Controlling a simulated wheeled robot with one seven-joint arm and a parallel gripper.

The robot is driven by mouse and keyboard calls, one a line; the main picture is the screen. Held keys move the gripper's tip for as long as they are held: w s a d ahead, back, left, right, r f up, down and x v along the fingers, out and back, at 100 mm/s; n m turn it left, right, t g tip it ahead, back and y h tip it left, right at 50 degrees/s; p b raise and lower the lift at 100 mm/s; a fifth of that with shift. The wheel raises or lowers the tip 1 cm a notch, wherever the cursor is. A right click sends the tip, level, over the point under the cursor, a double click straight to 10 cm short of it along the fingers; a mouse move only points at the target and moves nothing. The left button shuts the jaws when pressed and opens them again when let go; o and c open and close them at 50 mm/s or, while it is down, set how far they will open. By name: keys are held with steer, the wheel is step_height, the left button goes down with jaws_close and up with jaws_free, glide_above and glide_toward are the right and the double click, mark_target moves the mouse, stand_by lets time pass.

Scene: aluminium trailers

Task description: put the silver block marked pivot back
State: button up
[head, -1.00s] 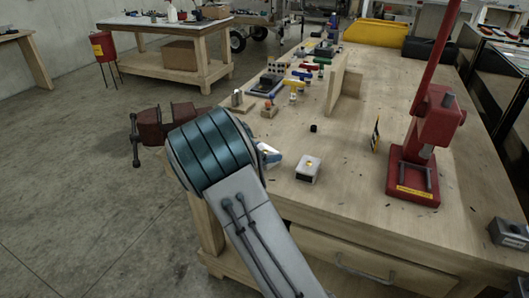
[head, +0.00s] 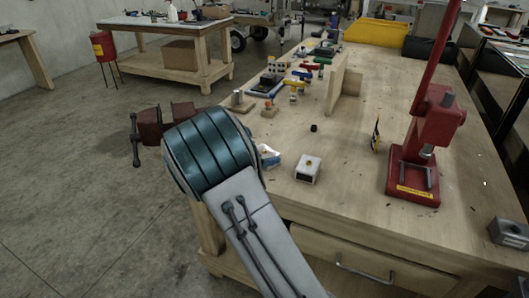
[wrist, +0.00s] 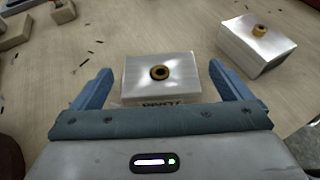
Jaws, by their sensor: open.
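In the wrist view a silver block (wrist: 160,88) lies on the bench, with a dark-centred brass ring on top. The lettering on its near face is partly covered but looks like PIVOT. My gripper (wrist: 160,69) is open, with one blue finger on each side of this block and visible gaps to both. A second silver block (wrist: 258,45) with a raised brass bush stands to the right. In the head view a silver block with a brass top (head: 308,168) sits right of my gripper (head: 268,156), which is mostly hidden behind my arm.
A red press (head: 414,178) stands on the bench at the right. An upright wooden panel (head: 345,85) and several small tools stand farther back. A red vise (head: 165,122) is at the bench's left edge. Bare bench top (head: 345,195) lies between the block and the press.

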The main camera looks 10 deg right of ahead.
steer(key=v, duration=0.9)
steer(key=shift+a, duration=0.1)
steer(key=shift+s+r, duration=0.15)
steer(key=shift+s, duration=0.15)
steer(key=s+d+m+g+y, duration=0.1)
steer(key=s+d+m, duration=0.1)
steer(key=d, duration=0.1)
steer(key=s+d+m+g+y, duration=0.1)
steer(key=s+d+m+g, duration=0.1)
steer(key=s+d+m, duration=0.1)
steer(key=shift+s+d+r, duration=0.15)
steer(key=shift+s+r, duration=0.05)
steer(key=shift+s, duration=0.1)
steer(key=s+d+r+m+g+y, duration=0.1)
steer(key=s+m+y, duration=0.8)
steer(key=s+m, duration=1)
steer(key=s+d, duration=0.1)
steer(key=s, duration=0.5)
steer(key=shift+d+y, duration=0.3)
